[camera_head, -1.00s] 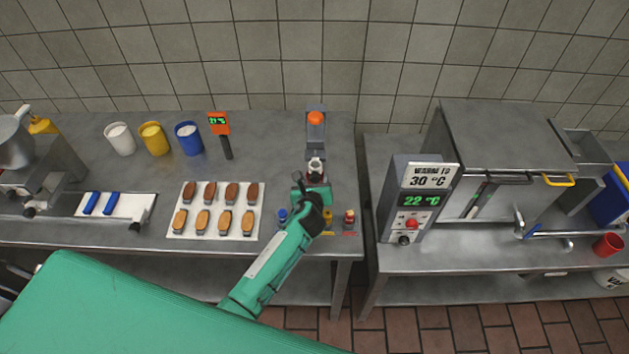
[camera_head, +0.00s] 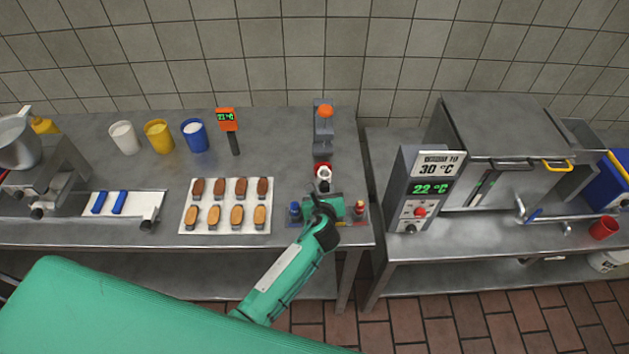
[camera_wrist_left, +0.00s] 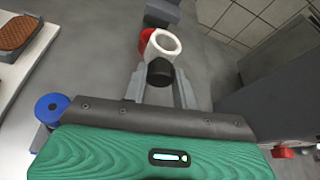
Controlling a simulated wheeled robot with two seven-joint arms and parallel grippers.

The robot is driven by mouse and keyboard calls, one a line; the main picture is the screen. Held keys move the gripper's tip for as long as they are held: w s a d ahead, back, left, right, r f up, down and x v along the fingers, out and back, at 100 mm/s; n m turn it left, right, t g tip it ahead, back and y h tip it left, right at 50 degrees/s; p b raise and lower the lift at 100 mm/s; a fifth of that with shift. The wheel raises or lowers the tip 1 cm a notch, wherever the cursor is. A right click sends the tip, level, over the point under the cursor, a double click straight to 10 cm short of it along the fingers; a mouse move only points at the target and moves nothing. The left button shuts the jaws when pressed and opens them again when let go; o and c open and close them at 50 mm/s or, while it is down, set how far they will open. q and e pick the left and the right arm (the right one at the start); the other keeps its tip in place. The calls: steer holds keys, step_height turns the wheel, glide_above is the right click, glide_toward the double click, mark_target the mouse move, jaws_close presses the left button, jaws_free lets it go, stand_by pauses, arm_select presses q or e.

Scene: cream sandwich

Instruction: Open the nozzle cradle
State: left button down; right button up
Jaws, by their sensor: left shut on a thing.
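The nozzle cradle shows as a white ring (camera_head: 323,173) beside a red part (camera_head: 327,165), in front of a grey stand with an orange top (camera_head: 326,111). In the left wrist view the white ring (camera_wrist_left: 163,44) has a short black knob (camera_wrist_left: 160,73) on its near side, and the red part (camera_wrist_left: 146,42) lies behind it to the left. My left gripper (camera_wrist_left: 160,90) has its fingers on either side of the knob and is shut on it. In the head view the gripper (camera_head: 322,190) is just in front of the ring. My right gripper is out of view.
A blue-topped piece (camera_head: 295,210) and a red-topped piece (camera_head: 360,208) stand at the table's front edge, either side of my gripper. A tray (camera_head: 226,206) of biscuits lies left. A control box (camera_head: 425,185) stands right, across a gap between tables.

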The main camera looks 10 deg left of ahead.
arm_select(q)
steer(key=shift+s+r, duration=0.15)
steer(key=shift+s, duration=0.05)
steer(key=c, duration=1.3)
jaws_free()
steer(key=shift+o, duration=1)
steer(key=shift+s, duration=0.15)
steer(key=shift+s+d, duration=0.15)
steer(key=shift+s, duration=0.15)
steer(key=b+v, duration=0.2)
steer(key=v, duration=1.1)
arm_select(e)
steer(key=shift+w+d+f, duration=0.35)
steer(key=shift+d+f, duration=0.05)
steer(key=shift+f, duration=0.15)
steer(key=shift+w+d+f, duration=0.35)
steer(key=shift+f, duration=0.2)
